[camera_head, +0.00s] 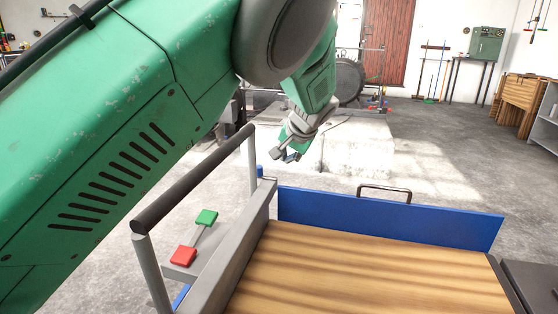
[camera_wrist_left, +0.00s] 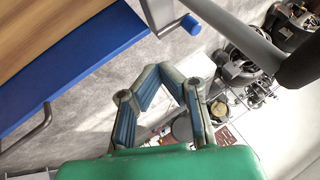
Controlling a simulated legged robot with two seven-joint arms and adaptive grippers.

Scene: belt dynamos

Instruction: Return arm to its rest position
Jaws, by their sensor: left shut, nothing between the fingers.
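My left arm (camera_head: 110,130) is green and comes in from the left, filling the upper left of the head view. My left gripper (camera_head: 287,155) hangs past the far left corner of a cart, above the floor and apart from the cart's blue panel. In the left wrist view, the left gripper (camera_wrist_left: 166,72) has its blue-padded fingers meeting at the tips, with nothing held between them. My right gripper is in neither view.
The cart has a wooden top (camera_head: 350,275), a blue panel (camera_head: 400,219) and a dark handle bar (camera_head: 195,178). A green pad (camera_head: 206,217) and red pad (camera_head: 183,256) sit beside it. Machinery (camera_wrist_left: 238,62) stands beyond the gripper. Open floor (camera_head: 440,165) lies beyond the cart.

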